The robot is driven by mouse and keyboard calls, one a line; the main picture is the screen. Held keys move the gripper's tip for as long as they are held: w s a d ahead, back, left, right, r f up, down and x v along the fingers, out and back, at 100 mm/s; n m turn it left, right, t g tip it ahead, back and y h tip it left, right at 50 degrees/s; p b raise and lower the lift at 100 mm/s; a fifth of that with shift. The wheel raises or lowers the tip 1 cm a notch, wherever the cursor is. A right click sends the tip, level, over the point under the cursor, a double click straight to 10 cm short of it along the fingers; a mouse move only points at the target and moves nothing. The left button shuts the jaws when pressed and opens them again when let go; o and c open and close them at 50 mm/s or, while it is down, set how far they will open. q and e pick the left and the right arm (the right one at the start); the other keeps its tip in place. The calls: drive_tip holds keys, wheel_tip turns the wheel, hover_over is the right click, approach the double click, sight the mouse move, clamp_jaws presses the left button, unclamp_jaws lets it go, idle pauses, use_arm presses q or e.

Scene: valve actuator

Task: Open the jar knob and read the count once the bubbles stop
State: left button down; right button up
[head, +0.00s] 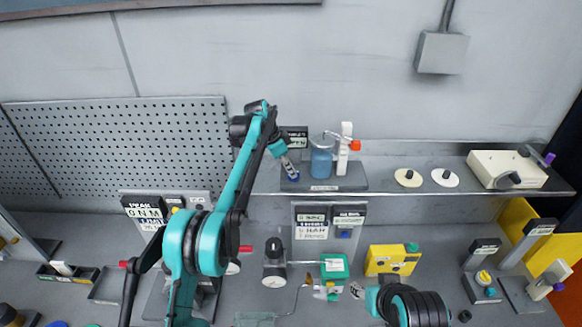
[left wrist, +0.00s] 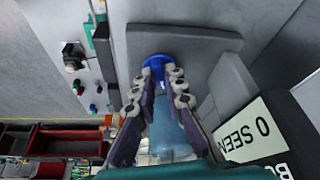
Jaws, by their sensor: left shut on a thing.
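The jar (head: 321,160) holds blue liquid and stands on a grey base (head: 345,181) on the back shelf. A blue knob (head: 295,177) is at the left end of this base. My left gripper (head: 291,171) reaches down to it, left of the jar. In the left wrist view, the fingertips of my left gripper (left wrist: 160,76) are shut on the blue knob (left wrist: 158,62), one on each side. A sign (left wrist: 255,130) there reads "0 SEEN". Bubbles are too small to tell.
A white post with an orange part (head: 347,148) stands right of the jar. Two round discs (head: 408,177) and a cream box (head: 507,169) sit farther right on the shelf. The lower bench holds a yellow box (head: 392,260) and several other devices.

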use_arm(q)
drive_tip(key=shift+w+r+m+g+p, duration=0.15)
drive_tip(key=shift+m+g+p, duration=0.35)
drive_tip(key=shift+m+p, duration=0.65)
drive_tip(key=shift+m, duration=0.25)
drive_tip(key=c, duration=1.6)
unclamp_jaws()
drive_tip(key=shift+a, duration=0.1)
drive_tip(key=v, duration=0.4)
drive_tip(key=shift+a+r, duration=0.3)
drive_tip(key=a, duration=0.8)
drive_tip(key=s+a, duration=0.1)
drive_tip(key=a, duration=0.3)
